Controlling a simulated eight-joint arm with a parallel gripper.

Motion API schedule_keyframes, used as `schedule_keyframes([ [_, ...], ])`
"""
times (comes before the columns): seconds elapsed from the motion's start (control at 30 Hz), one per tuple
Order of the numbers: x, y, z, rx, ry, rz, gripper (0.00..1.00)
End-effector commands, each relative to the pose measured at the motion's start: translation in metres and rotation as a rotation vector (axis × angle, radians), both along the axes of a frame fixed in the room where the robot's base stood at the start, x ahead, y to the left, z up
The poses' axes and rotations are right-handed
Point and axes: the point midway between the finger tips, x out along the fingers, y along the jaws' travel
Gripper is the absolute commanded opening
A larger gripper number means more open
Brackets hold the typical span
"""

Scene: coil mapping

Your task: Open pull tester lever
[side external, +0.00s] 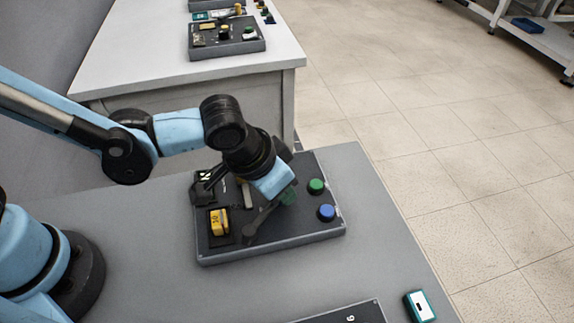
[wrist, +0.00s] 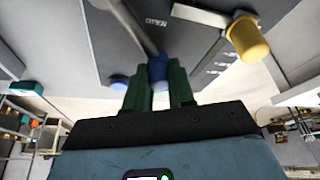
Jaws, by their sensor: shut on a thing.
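The pull tester is a dark grey box (side external: 290,239) on the table, with a grey lever arm (side external: 262,224) across its top. In the wrist view the lever arm (wrist: 136,27) ends in a blue knob (wrist: 158,70). My gripper (side external: 287,192) is over the box's right half. Its green fingers (wrist: 158,82) are on both sides of the blue knob and shut on it. In the side view the knob is hidden by my gripper. A second, pale lever with a yellow knob (wrist: 248,39) shows apart from my fingers in the wrist view.
On the box, a green button (side external: 316,186) and a blue button (side external: 326,212) are right of my gripper. A yellow block (side external: 219,221) is at its left. A teal device (side external: 419,306) and another dark panel (side external: 345,313) lie nearer the camera. Another table (side external: 170,72) stands behind.

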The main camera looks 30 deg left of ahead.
Motion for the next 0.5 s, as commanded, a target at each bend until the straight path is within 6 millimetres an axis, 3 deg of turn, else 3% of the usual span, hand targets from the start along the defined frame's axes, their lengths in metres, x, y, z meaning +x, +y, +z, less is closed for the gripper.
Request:
schedule_keyframes([
  [0.47,0.0011,0.002,0.0002,0.001,-0.002,0.017,0.0],
  [0.5,0.0011,0.0022,0.0001,0.001,-0.002,0.017,0.28],
])
